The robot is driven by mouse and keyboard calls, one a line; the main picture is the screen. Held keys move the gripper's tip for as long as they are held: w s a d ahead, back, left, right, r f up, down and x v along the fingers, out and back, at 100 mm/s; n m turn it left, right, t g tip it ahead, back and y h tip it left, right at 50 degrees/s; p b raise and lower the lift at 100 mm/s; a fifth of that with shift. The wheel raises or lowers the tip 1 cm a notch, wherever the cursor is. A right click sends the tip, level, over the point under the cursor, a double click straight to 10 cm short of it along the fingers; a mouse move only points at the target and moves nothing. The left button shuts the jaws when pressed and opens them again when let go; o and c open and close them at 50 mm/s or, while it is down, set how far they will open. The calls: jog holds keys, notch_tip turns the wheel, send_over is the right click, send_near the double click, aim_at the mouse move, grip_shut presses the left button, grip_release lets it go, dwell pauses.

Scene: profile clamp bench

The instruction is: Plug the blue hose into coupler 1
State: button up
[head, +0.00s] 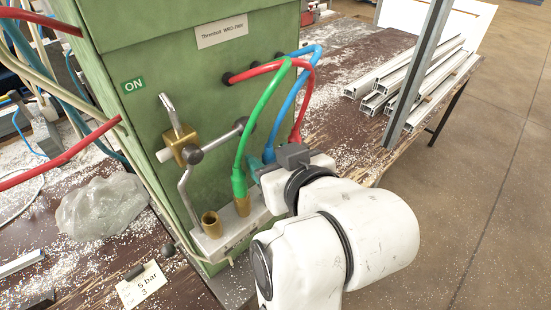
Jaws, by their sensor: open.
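The blue hose (287,113) loops out of the green machine and hangs down behind my gripper (262,172). Its lower end is at my gripper's fingers and partly hidden, so I cannot tell whether it is seated. My gripper is open beside that lower end. A pale coupler block (211,246) sits at the machine's foot. Its left brass coupler (210,222) is empty. The green hose (251,130) comes down onto the brass coupler (243,206) to its right. Further couplers are hidden behind my wrist. The coupler numbers are not readable.
The red hose (307,98) goes down behind my wrist. A clamp with a brass block (178,140) and metal rods stands left of the hoses. A clear plastic bag (100,207) and a "5 bar" card (143,285) lie left. Metal profiles (410,85) lie at the back right.

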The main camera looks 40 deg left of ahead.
grip_shut()
dwell(0.7)
dwell(1.1)
jog(key=shift+r+p, duration=0.75)
jog(key=shift+p, duration=0.05)
dwell(0.9)
jog(key=shift+r+p, duration=0.35)
jog(key=shift+r+p, duration=0.85)
jog(key=shift+r, duration=0.1)
jog(key=shift+d, duration=0.1)
jog(key=d+p, duration=0.1)
jog(key=d, duration=0.6)
jog(key=shift+s+d, duration=0.3)
jog(key=shift+d, duration=0.05)
dwell(1.0)
dwell(0.3)
